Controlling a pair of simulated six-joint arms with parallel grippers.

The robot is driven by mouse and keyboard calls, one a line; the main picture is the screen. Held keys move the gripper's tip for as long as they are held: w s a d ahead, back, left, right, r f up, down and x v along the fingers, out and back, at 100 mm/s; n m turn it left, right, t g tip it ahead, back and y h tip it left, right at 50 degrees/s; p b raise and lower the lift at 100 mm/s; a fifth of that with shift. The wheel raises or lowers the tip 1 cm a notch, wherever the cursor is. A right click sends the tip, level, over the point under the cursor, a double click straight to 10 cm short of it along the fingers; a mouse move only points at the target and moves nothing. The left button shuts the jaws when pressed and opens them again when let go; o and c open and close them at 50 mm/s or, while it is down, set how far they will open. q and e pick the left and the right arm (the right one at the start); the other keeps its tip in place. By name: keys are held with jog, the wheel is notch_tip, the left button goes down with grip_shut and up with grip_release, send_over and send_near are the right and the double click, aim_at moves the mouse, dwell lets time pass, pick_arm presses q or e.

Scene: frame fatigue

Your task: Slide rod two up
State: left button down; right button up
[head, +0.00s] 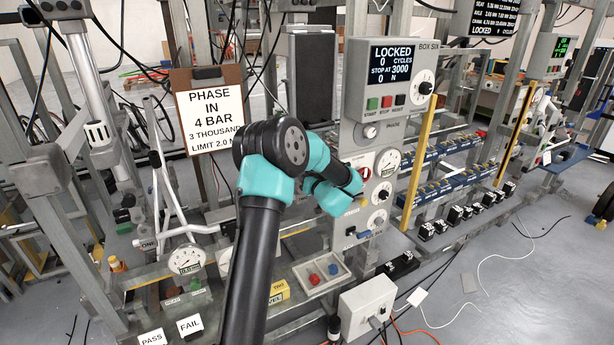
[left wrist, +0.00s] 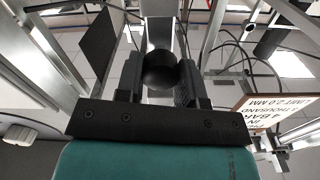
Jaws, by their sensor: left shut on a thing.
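My left arm rises through the middle of the head view, and its teal and black wrist is in front of the grey control panel (head: 377,215). The wrist hides its fingers there. In the left wrist view my left gripper (left wrist: 160,76) is shut on a dark round knob (left wrist: 160,66) held between its two black fingers. A pale metal post (left wrist: 159,24) stands behind the knob. I cannot tell which rod the knob belongs to. My right gripper is not in view.
The display box (head: 388,80) reads LOCKED above the wrist. A clipboard sign (head: 210,112) hangs left of the arm; it also shows in the left wrist view (left wrist: 273,115). A button tray (head: 321,272) and a white box (head: 367,306) are below. Metal frames crowd the left.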

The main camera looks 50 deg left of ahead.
pick_arm(q)
notch_tip(320, 180, up, 7)
dwell(0.5)
jog(key=c, duration=0.8)
grip_release()
jog(key=shift+f, duration=0.15)
jog(key=shift+o, duration=0.3)
jog(key=shift+d+f, duration=0.1)
jog(key=shift+d, duration=0.05)
jog(key=v, duration=1.7)
jog(key=shift+s+d, duration=0.1)
